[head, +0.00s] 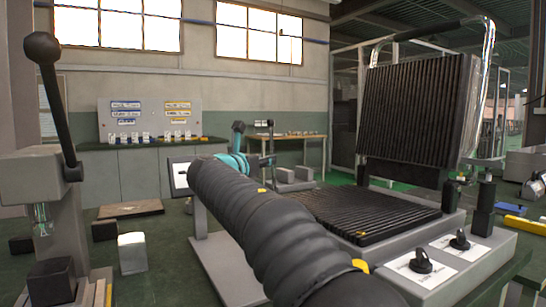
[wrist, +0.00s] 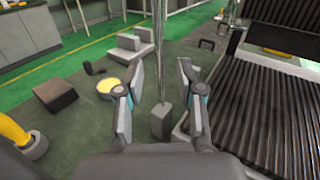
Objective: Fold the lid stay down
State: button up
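The ribbed black lid (head: 420,110) of the press stands raised at the right, with a bent chrome bar along its side. The ribbed lower plate (head: 365,212) lies flat below it and also shows in the wrist view (wrist: 265,120). A thin upright metal rod (wrist: 161,45), seemingly the lid stay, passes between my fingers in the wrist view. A grey block (wrist: 162,122) shows at its lower end. My gripper (wrist: 162,78) is open around the rod, with gaps visible on both sides. In the head view my gripper (head: 252,145) is partly hidden by my arm.
Two black knobs on white panels (head: 459,240) sit at the press's front right. A lever with a ball top (head: 43,48) stands at the left. Grey steps (wrist: 130,48) and a dark box (wrist: 55,95) are on the floor. A bench (head: 150,165) lines the back wall.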

jog(key=x, duration=0.6)
jog(key=shift+p, duration=0.35)
